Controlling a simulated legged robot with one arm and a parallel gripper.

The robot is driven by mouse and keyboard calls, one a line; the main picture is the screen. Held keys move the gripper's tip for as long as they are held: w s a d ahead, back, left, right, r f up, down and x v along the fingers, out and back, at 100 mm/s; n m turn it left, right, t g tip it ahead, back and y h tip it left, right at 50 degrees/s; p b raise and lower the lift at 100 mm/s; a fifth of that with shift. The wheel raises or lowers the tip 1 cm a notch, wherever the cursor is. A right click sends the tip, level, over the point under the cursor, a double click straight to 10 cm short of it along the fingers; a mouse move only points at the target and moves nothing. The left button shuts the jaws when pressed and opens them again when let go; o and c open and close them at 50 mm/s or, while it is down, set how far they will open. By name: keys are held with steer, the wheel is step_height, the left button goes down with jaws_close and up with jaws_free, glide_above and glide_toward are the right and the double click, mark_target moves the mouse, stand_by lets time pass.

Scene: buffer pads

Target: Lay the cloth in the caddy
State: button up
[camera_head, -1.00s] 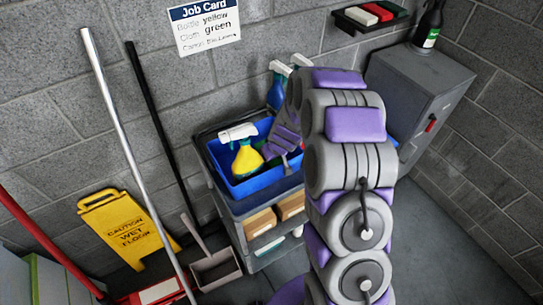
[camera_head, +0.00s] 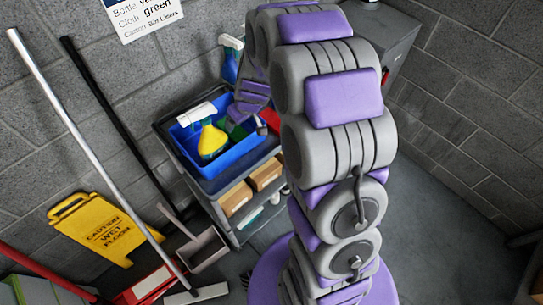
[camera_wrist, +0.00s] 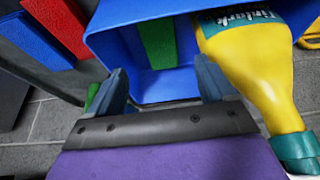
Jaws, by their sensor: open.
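The blue caddy (camera_head: 228,163) stands on top of the cart, and its wall shows in the wrist view (camera_wrist: 120,25). A green cloth (camera_wrist: 158,43) lies inside the caddy against its wall; part of it shows in the head view (camera_head: 236,130). A yellow spray bottle (camera_head: 211,140) with a white head stands in the caddy, left of the cloth. In the wrist view the bottle (camera_wrist: 250,65) is at the right. My gripper (camera_wrist: 162,84) is open at the caddy, with nothing seen between its fingers. My arm hides part of the caddy's right side in the head view.
A red cloth (camera_wrist: 62,22) and a blue cloth (camera_wrist: 32,38) lie beside the caddy. A blue spray bottle (camera_head: 231,62) stands behind it. Boxes (camera_head: 236,198) sit on the cart's lower shelf. A yellow wet-floor sign (camera_head: 100,228) and a broom (camera_head: 90,150) stand left.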

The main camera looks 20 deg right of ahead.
steer(key=s+a+r+m+g, duration=0.1)
steer(key=s+a+r, duration=0.1)
steer(key=s+r, duration=0.45)
steer(key=s+a+r+g, duration=0.2)
steer(key=s+a+r, duration=0.15)
steer(key=s, duration=0.65)
steer(key=s+d+r+m+g, duration=0.1)
steer(key=s+d+r, duration=0.1)
steer(key=s, duration=0.8)
steer(key=s+d+r+m+g+h, duration=0.1)
steer(key=s+d+r+g, duration=0.1)
steer(key=s, duration=0.9)
steer(key=shift+r+m, duration=0.3)
steer(key=shift+r, duration=0.5)
